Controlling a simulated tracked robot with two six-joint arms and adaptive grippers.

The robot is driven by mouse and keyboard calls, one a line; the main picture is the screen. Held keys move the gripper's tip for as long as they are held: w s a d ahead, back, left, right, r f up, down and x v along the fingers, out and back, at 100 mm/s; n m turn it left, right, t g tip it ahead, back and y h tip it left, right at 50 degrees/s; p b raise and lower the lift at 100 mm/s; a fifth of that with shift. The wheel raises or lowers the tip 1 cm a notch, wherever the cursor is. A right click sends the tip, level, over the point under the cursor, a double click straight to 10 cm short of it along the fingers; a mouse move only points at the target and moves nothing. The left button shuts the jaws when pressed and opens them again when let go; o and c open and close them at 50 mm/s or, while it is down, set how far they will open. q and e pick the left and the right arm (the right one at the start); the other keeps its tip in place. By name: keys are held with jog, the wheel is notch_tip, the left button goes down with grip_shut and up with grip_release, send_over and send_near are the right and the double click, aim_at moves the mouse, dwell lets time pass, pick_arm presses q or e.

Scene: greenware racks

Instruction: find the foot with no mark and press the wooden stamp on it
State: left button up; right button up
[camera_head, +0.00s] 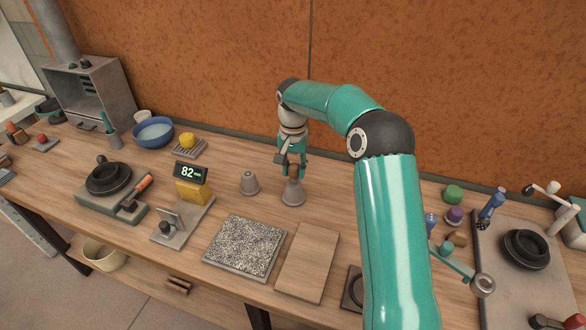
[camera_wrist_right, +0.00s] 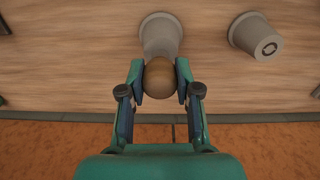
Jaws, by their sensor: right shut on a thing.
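My right gripper (camera_head: 292,170) is shut on the wooden stamp, whose round brown top (camera_wrist_right: 160,78) shows between the fingers in the wrist view. It points down over the right one of two upturned grey cups (camera_head: 293,193). That cup (camera_wrist_right: 160,35) is partly hidden behind the stamp in the wrist view, so its foot is mostly covered. I cannot tell whether the stamp touches it. The other upturned cup (camera_head: 249,183) stands to the left, apart from it. In the wrist view this cup (camera_wrist_right: 257,36) shows a dark ring-like mark on its foot. My left gripper is not in view.
A speckled slab (camera_head: 244,247) and a plain wooden board (camera_head: 307,262) lie in front of the cups. A gauge reading 82 (camera_head: 191,173) stands to the left, with a blue bowl (camera_head: 153,133) behind. A wheel (camera_head: 527,249) is at the right. The back wall is close.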

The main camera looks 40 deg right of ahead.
jog(key=shift+f+b, duration=0.3)
jog(key=shift+f, duration=0.25)
jog(key=shift+a+f, duration=0.1)
jog(key=shift+f, duration=0.05)
dwell(1.0)
jog(key=shift+s, duration=0.1)
jog(key=shift+r+p, duration=0.85)
notch_tip(320, 180, up, 6)
jog(key=p, duration=0.4)
jog(key=shift+f, duration=0.15)
